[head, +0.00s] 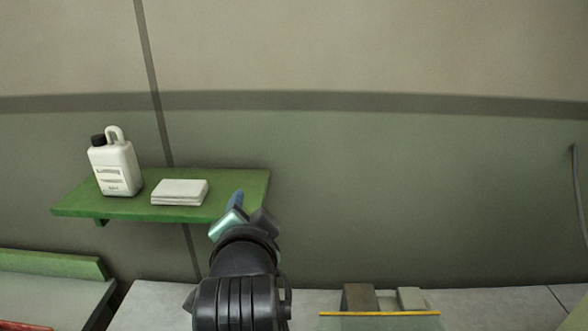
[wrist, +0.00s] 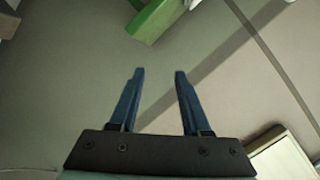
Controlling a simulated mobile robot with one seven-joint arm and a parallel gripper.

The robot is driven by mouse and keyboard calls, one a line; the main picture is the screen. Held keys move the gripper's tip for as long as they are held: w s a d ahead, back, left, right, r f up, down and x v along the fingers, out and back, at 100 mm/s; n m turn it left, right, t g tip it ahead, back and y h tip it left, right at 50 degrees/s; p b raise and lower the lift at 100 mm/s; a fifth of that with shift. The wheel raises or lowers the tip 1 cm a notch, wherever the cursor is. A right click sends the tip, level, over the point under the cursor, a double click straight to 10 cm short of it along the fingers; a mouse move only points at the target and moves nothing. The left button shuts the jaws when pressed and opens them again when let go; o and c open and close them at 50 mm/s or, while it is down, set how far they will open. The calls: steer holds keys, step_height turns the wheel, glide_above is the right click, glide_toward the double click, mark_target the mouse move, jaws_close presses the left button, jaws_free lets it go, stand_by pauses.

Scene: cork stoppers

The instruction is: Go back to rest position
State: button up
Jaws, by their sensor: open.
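My gripper (wrist: 160,72) shows in the wrist view with its two blue fingers apart and nothing between them. Past the fingertips is the bare wall. In the head view my arm rises from the bottom middle, and one blue finger (head: 236,199) shows at its end, in front of the right end of the green shelf. The rest of the gripper is hidden behind my wrist there. No cork stopper can be made out in either view.
A grey worktop (head: 140,305) runs below, with a brown block (head: 359,297) and a yellow-edged panel (head: 380,322).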

steer(key=s+d+r+n+t+b, duration=0.1)
steer(key=s+d+r+n+t, duration=0.1)
steer(key=r, duration=0.6)
steer(key=s+d+r+n+t+h+b, duration=0.1)
steer(key=s+r+n+t, duration=0.3)
steer(key=s+r, duration=0.5)
steer(key=s+d+r+n+t+b, duration=0.2)
steer(key=s+d+r+t, duration=0.2)
steer(key=r+t, duration=0.3)
step_height(320, 180, up, 2)
steer(key=shift+s+r+n+h, duration=0.25)
steer(key=shift+s+n+h, duration=0.15)
steer(key=shift+s, duration=0.45)
steer(key=shift+f, duration=0.1)
